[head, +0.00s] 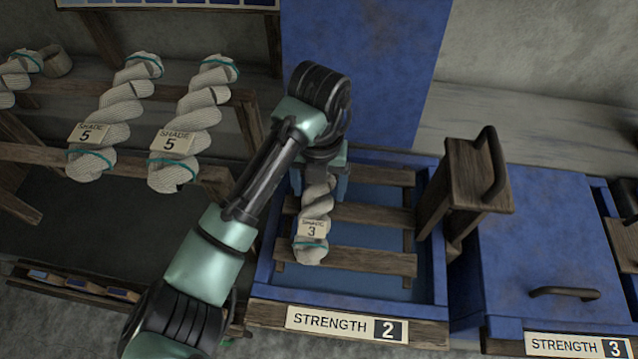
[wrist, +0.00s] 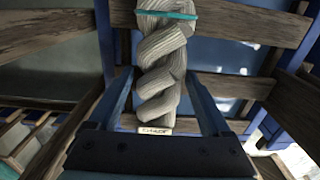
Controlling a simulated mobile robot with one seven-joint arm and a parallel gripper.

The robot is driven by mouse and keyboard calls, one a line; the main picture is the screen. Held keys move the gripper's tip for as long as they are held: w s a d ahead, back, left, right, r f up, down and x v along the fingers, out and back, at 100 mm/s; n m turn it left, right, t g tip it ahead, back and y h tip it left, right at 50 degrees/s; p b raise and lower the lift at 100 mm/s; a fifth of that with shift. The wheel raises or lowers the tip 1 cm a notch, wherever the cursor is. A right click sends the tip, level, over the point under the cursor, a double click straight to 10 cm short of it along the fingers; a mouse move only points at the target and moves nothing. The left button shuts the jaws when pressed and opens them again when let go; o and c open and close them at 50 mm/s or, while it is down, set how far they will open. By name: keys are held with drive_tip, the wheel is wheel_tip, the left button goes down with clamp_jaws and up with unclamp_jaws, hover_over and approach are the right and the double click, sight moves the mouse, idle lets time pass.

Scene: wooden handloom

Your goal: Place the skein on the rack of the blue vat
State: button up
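The cream twisted skein (head: 313,212) carries a tag reading SHADE 3. It lies lengthwise over the wooden slat rack (head: 388,215) in the open blue vat marked STRENGTH 2; its upper end is hidden under my gripper. My gripper (head: 320,187) points down over the rack's left part. In the wrist view its two blue fingers stand on either side of the skein (wrist: 160,65), with narrow gaps, so it looks open around it. A teal tie circles the skein's far end. Whether the whole skein touches the slats is hard to tell.
A wooden block with a handle (head: 478,185) stands at the vat's right edge. A closed blue vat lid (head: 548,245), marked STRENGTH 3, is further right. Other skeins, two tagged SHADE 5 (head: 195,125), hang on a wooden stand at left. The rack's right half is clear.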

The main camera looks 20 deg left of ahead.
sight(319, 187)
drive_tip(key=shift+o, duration=1)
drive_tip(key=shift+r, duration=0.1)
wheel_tip(319, 187, up, 12)
drive_tip(key=p, duration=0.3)
